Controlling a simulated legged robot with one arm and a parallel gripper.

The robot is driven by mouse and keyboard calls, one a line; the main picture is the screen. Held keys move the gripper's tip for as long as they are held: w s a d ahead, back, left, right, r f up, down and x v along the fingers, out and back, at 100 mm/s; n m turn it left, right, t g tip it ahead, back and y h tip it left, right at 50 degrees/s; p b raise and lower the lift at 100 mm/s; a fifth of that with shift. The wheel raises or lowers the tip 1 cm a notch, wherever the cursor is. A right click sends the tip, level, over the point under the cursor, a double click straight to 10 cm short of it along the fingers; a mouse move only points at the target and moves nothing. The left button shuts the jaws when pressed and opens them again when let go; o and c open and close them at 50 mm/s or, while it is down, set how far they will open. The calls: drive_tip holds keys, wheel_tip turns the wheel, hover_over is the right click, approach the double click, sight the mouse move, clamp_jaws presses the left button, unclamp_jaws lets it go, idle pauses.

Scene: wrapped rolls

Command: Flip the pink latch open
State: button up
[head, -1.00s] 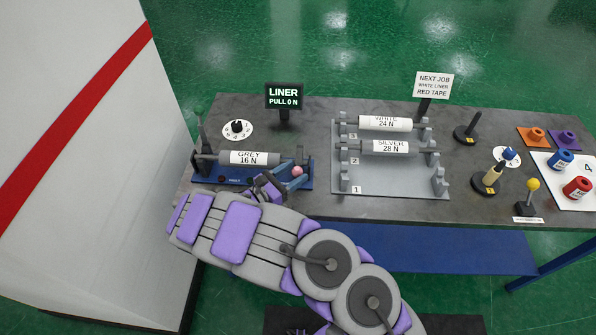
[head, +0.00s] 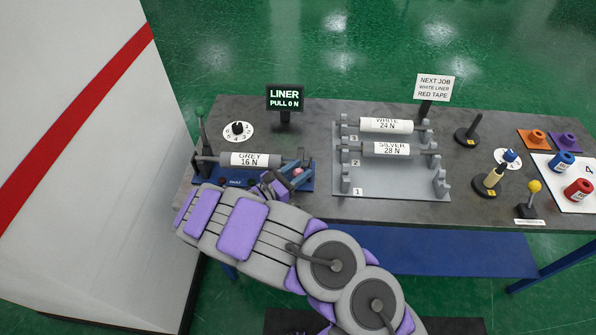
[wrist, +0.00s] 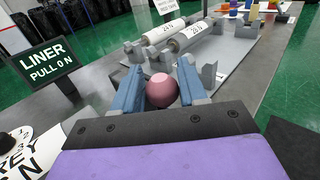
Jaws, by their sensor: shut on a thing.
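The pink latch knob (wrist: 162,91) sits between the two blue fingers of my gripper (wrist: 160,95) in the wrist view. The fingers are shut on it from both sides. In the head view my gripper (head: 289,172) is at the right end of the blue roll holder, and the pink knob (head: 297,171) shows only partly. The grey roll (head: 250,160), marked 16 N, lies across the blue holder (head: 240,182). The latch's arm below the knob is hidden by my gripper.
A grey rack (head: 390,189) with a white roll (head: 386,125) and a silver roll (head: 387,149) stands to the right. The LINER sign (head: 285,97), reading PULL 0 N, stands behind the holder. A numbered dial (head: 238,131) is at the back left.

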drive_tip(key=shift+f, duration=0.15)
clamp_jaws()
drive_tip(key=shift+r+p, duration=0.35)
drive_tip(key=shift+p, duration=0.25)
